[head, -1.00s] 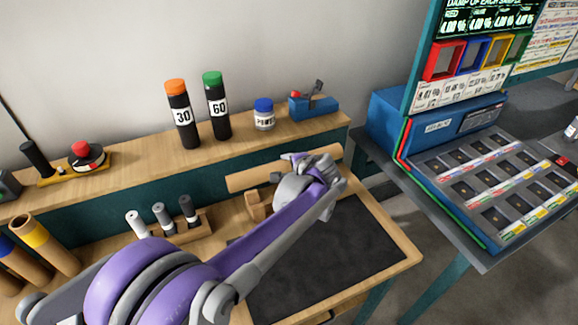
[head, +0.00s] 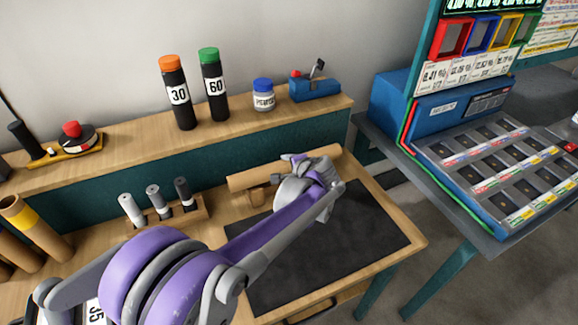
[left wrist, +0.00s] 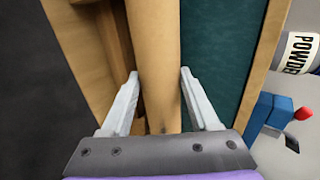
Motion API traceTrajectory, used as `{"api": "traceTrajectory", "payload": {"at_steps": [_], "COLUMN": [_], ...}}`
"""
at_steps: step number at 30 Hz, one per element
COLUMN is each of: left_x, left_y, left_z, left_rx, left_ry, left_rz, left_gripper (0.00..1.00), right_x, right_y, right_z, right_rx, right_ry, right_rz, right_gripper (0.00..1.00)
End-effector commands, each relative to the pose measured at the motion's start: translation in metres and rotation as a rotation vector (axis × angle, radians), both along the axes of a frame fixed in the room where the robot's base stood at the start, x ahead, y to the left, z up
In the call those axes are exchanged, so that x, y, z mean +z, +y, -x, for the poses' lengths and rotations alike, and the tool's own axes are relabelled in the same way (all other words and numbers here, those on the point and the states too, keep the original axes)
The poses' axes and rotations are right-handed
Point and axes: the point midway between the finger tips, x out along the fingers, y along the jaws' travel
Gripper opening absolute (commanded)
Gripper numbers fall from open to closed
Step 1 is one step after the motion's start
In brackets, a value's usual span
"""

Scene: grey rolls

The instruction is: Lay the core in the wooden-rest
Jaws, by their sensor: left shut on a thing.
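The core, a plain brown cardboard tube (head: 245,180), lies roughly level over the back of the bench. My left gripper (head: 310,175) is shut on it toward its right end. In the left wrist view the core (left wrist: 157,60) runs between the two pale fingers (left wrist: 159,78). The wooden-rest (head: 256,196) shows just below the core's left part; the core and my gripper hide most of it. I cannot tell whether core and rest touch. My right gripper is not in view.
A dark mat (head: 330,255) covers the bench front. The shelf behind holds two black bottles (head: 214,90), a powder jar (head: 263,97) and a blue device (head: 315,90). More tubes (head: 35,230) lean far left.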

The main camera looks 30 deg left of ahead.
Motion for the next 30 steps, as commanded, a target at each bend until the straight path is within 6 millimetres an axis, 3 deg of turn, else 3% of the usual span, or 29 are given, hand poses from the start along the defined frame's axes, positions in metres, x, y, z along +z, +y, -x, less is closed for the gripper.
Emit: {"api": "traceTrajectory", "payload": {"at_steps": [3, 4, 9, 20, 30], "left_x": [0.0, 0.0, 0.0, 0.003, 0.041], "left_y": [0.0, 0.0, 0.0, -0.003, -0.042], "left_z": [0.0, 0.0, 0.0, 0.002, 0.032], "left_rx": [0.0, 0.0, 0.0, -0.001, -0.004], "left_ry": [0.0, 0.0, 0.0, 0.001, 0.0], "left_rz": [0.0, 0.0, 0.0, 0.0, 0.001], "left_gripper": [0.01, 0.67, 0.96, 0.96, 0.96], "right_x": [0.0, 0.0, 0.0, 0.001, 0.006], "right_y": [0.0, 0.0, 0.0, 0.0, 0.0], "right_z": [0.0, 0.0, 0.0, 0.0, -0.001], "right_rx": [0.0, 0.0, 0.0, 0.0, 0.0], "right_ry": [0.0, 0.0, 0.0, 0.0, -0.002], "right_rz": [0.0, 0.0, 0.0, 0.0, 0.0], "right_gripper": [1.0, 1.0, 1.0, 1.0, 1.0]}}
